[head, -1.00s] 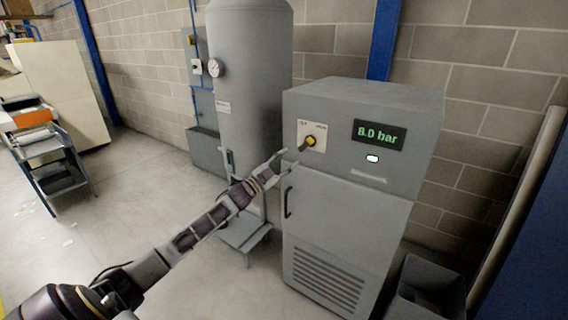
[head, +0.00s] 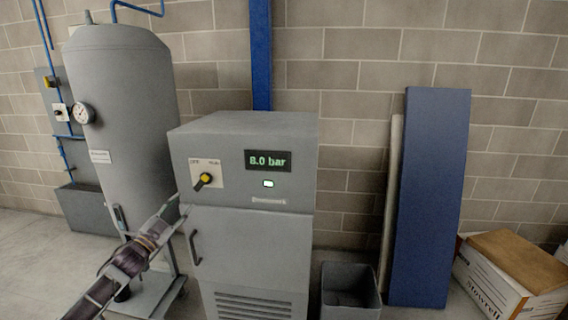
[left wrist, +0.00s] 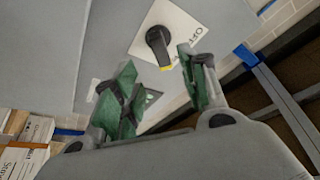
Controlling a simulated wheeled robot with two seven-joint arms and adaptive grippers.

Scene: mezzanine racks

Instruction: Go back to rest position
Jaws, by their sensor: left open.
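My left gripper (head: 180,207) is in front of the grey compressor cabinet (head: 250,222), just below and left of its black and yellow rotary switch (head: 203,181). It is open and empty, with a gap between the fingertips and the switch. The left wrist view shows the two green-padded fingers (left wrist: 160,88) spread apart, with the switch (left wrist: 160,46) beyond them. The cabinet's display (head: 268,161) reads 8.0 bar and a small light below it is lit. My right gripper is in neither view.
A tall grey tank (head: 122,120) with a gauge stands left of the cabinet. A grey bin (head: 350,290) stands at its right. A blue panel (head: 432,195) leans on the block wall, and a cardboard box (head: 515,270) sits at the far right. Some floor shows at the left.

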